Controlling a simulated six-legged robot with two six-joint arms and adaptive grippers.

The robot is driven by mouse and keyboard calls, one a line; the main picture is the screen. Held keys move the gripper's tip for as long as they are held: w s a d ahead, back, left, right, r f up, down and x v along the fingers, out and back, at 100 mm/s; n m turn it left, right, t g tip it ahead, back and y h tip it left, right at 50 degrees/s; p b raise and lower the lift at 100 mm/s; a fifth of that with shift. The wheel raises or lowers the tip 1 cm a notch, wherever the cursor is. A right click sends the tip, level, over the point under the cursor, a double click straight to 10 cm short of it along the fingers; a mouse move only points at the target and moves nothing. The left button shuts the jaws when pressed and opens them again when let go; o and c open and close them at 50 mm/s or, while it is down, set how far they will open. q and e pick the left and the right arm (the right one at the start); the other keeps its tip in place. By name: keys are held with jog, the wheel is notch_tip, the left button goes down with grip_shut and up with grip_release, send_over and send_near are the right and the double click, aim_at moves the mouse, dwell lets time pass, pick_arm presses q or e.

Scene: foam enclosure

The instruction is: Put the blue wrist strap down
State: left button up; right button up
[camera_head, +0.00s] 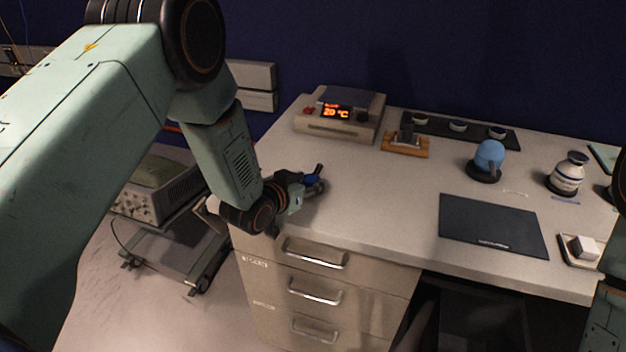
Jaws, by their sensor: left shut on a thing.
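My left gripper (316,182) reaches in from the left, low over the left part of the desktop, near its front left edge. It is shut on a small dark blue thing, which looks like the blue wrist strap (311,179). The dark fingers hide most of the strap. I cannot tell whether the strap touches the desktop. Part of my right arm shows at the right edge, but its gripper is out of view.
The grey desktop (370,195) is clear right of the left gripper. Around it are a dark mat (492,226), a device with a lit display (340,115), an orange-brown stand (405,143), a blue rounded object (489,154) and a white jar (568,174). Drawers (318,290) are below.

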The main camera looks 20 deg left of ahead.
pick_arm(q)
jog(key=shift+c, duration=1.3)
jog(key=shift+w+d, duration=0.1)
